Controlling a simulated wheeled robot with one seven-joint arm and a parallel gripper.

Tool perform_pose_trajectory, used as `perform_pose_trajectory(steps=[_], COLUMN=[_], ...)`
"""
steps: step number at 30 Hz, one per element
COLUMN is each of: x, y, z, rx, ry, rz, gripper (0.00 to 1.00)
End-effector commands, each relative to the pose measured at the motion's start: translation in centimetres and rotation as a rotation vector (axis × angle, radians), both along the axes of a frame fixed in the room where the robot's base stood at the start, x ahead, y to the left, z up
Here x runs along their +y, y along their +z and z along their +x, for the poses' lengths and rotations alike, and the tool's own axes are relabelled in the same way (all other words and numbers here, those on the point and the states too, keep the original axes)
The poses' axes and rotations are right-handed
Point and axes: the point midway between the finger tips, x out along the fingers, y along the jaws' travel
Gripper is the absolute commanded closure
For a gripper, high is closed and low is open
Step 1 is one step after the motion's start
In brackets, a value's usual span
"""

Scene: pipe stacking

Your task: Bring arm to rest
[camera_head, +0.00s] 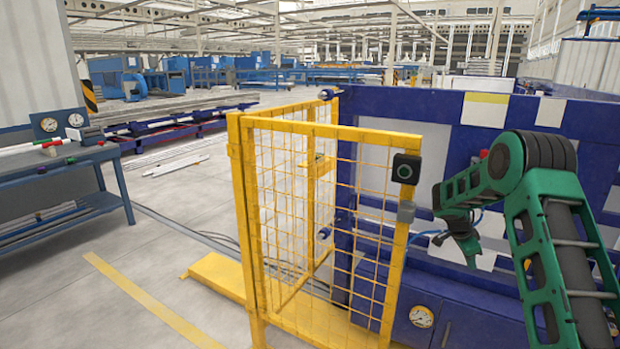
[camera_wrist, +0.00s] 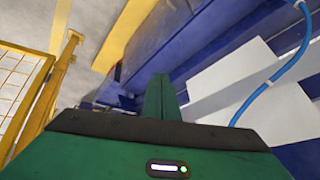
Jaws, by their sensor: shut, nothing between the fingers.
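My green arm is bent at the right of the head view, with its forearm reaching left from a dark elbow joint. My gripper (camera_head: 470,262) hangs down at the end of the arm, in front of the blue machine (camera_head: 450,135). In the wrist view my gripper (camera_wrist: 160,82) shows as green fingers close together, shut with nothing between them. No pipe shows near it in either view.
A yellow mesh safety gate (camera_head: 300,215) stands just left of my gripper; its posts also show in the wrist view (camera_wrist: 40,100). A blue hose (camera_wrist: 272,85) runs beside the gripper. A workbench (camera_head: 60,165) with gauges stands at far left.

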Motion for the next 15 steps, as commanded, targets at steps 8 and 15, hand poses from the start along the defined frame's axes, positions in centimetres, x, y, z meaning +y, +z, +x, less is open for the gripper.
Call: perform_pose_trajectory(steps=[8, 15], x=[0.1, 1.0], y=[9.1, 14.7], z=[-8.1, -16.6], rx=[0.122, 0.221], ry=[0.158, 0.296], rz=[0.027, 0.073], gripper=[1.00, 1.00])
